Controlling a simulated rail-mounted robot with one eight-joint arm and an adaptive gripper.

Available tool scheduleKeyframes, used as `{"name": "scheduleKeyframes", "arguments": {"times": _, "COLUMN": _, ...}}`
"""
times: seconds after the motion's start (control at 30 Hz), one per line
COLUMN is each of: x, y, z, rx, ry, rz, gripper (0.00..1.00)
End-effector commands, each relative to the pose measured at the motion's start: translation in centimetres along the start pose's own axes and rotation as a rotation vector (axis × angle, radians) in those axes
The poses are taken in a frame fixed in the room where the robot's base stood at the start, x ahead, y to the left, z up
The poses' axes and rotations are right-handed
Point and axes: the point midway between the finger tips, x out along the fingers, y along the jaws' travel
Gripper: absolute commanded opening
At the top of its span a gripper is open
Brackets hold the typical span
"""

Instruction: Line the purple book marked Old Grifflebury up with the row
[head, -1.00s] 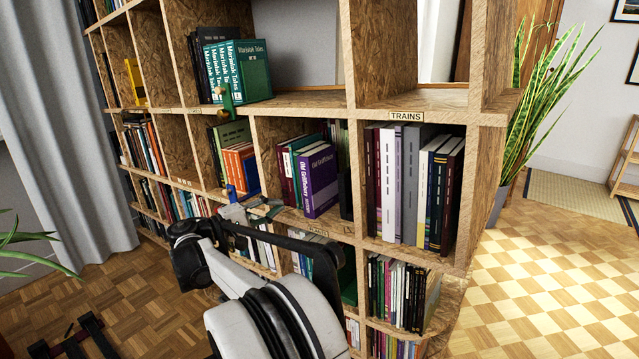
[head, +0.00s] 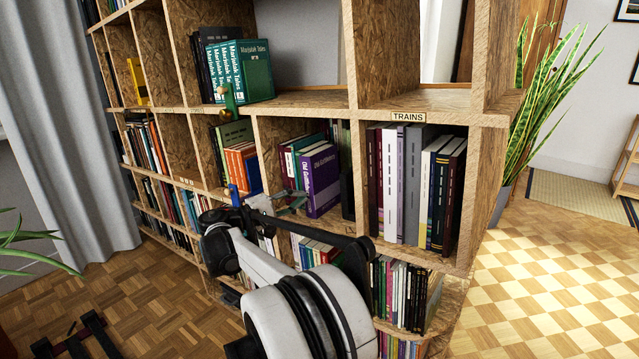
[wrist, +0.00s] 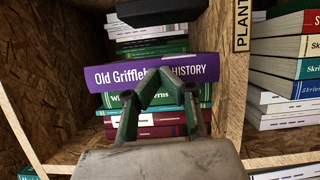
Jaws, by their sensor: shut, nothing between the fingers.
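The purple book marked Old Grifflebury (head: 322,180) stands upright in a middle compartment of the bookwall and juts out past the books beside it. In the wrist view the row looks turned on its side, and the purple spine (wrist: 190,73) lies across the middle, lettered Old Grifflebury and HISTORY. My gripper (head: 297,202) is in front of that compartment. In the wrist view my gripper's green fingers (wrist: 158,82) are shut and empty, tips together in front of the spine, covering part of its lettering. I cannot tell whether they touch it. Green and maroon books (wrist: 150,118) are beside it.
Wooden dividers bound the compartment; one carries a PLANT label (wrist: 242,25). To the right is a full TRAINS compartment (head: 408,117). Teal books (head: 243,72) stand on the shelf above.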

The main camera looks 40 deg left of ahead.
Motion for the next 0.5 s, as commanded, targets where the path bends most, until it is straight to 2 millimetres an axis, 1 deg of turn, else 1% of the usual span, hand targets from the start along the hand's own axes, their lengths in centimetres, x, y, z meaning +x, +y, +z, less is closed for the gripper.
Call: {"name": "scheduleKeyframes", "arguments": {"times": 0.5, "x": 0.69, "y": 0.02, "z": -0.23, "rx": 0.0, "ry": -0.001, "rz": 0.0, "gripper": 0.0}}
